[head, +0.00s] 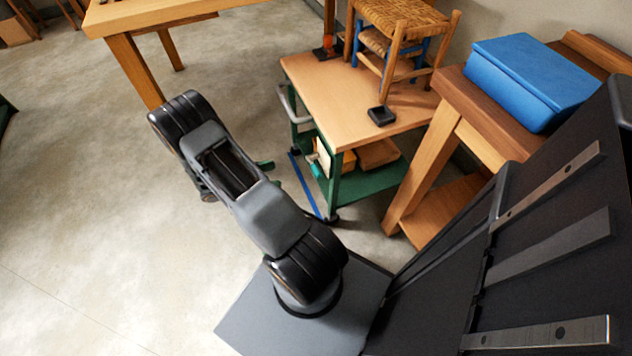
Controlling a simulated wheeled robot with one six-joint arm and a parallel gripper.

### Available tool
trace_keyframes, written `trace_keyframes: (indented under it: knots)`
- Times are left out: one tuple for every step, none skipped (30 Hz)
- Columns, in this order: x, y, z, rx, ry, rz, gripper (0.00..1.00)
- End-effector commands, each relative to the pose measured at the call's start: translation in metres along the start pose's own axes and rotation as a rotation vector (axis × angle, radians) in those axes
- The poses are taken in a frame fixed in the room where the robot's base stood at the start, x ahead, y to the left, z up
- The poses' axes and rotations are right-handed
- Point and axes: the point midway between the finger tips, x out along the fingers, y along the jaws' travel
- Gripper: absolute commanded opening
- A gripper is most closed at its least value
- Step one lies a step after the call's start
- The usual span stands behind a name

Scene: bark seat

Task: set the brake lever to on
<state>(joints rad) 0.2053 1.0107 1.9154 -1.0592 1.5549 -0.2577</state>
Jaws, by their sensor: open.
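A green cart (347,185) with a wooden top stands right of my arm. A brake lever cannot be made out for sure on it. A small teal piece (318,170) and a pale panel show on its near end, too small to name. My gripper (265,165) is mostly hidden behind my forearm; only a small dark piece, seemingly its end, shows past the forearm's right side. It is open, and it appears apart from the cart. Whether anything lies between its fingers is hidden.
A blue box (528,78) lies on a wooden bench at right. A wooden table (150,14) stands at the back. Blue tape (305,186) marks the floor; the left floor is clear.

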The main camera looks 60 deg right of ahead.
Motion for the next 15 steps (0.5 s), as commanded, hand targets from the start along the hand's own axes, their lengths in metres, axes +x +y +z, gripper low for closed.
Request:
trace_keyframes:
  knots:
    - [0.007,0.002,-0.024,-0.034,-0.036,0.012,0.74]
    - [0.010,0.003,-0.030,-0.048,-0.054,0.019,0.74]
    - [0.013,0.004,-0.037,-0.063,-0.074,0.028,0.74]
    - [0.015,0.005,-0.042,-0.074,-0.087,0.033,0.74]
    - [0.017,0.005,-0.046,-0.083,-0.097,0.038,0.74]
    - [0.020,0.006,-0.050,-0.093,-0.109,0.042,0.74]
    - [0.022,0.006,-0.052,-0.098,-0.116,0.045,0.74]
    - [0.024,0.007,-0.054,-0.102,-0.121,0.048,0.74]
    - [0.028,0.007,-0.055,-0.107,-0.126,0.049,0.74]
    - [0.032,0.007,-0.055,-0.109,-0.129,0.050,0.74]
    - [0.035,0.007,-0.055,-0.111,-0.130,0.050,0.74]
    - [0.041,0.008,-0.054,-0.111,-0.130,0.050,0.74]
    - [0.046,0.008,-0.054,-0.111,-0.130,0.049,0.74]
    - [0.052,0.008,-0.053,-0.112,-0.129,0.049,0.74]
    - [0.059,0.009,-0.052,-0.111,-0.129,0.048,0.74]
